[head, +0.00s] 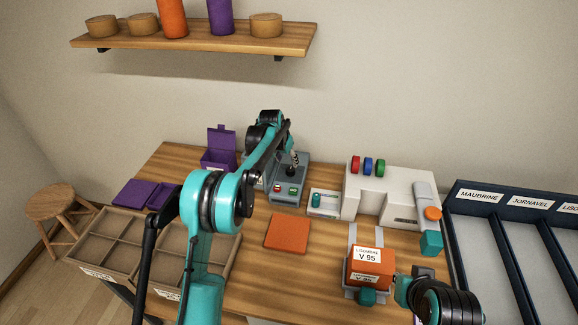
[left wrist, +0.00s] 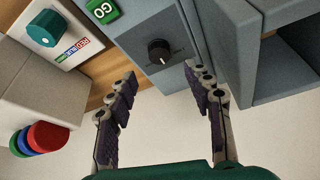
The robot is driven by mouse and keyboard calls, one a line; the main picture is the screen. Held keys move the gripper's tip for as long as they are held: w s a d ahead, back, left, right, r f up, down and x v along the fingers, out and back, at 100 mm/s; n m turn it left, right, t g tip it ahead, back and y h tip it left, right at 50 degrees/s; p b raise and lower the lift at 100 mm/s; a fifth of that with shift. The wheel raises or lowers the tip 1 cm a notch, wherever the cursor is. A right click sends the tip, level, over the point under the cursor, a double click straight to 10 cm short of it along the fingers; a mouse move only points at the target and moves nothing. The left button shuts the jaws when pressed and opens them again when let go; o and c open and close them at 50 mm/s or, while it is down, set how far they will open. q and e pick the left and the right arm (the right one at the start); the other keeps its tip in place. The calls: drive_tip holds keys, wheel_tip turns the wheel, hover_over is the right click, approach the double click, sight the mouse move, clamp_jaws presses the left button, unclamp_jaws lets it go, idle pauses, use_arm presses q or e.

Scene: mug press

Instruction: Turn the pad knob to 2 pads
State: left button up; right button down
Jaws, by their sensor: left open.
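In the left wrist view a black round knob (left wrist: 158,50) with a pale pointer mark sits on the face of a grey machine (left wrist: 150,20). The lettering around it is too small to read. My left gripper (left wrist: 161,74) is open, with its two dark padded fingers spread below the knob and apart from it. In the head view the grey machine (head: 289,199) stands at the back of the table, with a lever and red and green buttons. My left arm covers its left part and hides the knob and fingertips there.
A small box with a teal knob (left wrist: 41,42) and colored lettering stands beside the grey machine. A white machine (head: 375,205) with red, blue and green discs is to its right. An orange pad (head: 287,233), a purple box (head: 219,156) and a divided tray (head: 100,231) are nearby.

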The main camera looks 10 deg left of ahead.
use_arm(q)
drive_tip(key=shift+v, duration=2.2)
drive_tip(key=shift+r, duration=0.1)
drive_tip(key=s+r+n+t, duration=0.1)
drive_tip(key=s+r, duration=0.5)
drive_tip(key=s, duration=0.4)
drive_tip(key=s+r, duration=0.5)
drive_tip(key=s, duration=0.5)
drive_tip(key=s+f+n+t, duration=0.1)
drive_tip(key=s+f, duration=0.2)
drive_tip(key=s, duration=0.8)
drive_tip(key=s+f+n+t+y+b, duration=0.1)
drive_tip(key=s+f, duration=0.3)
drive_tip(key=s, duration=0.8)
drive_tip(key=shift+s+d, duration=0.15)
drive_tip(key=shift+d, duration=0.1)
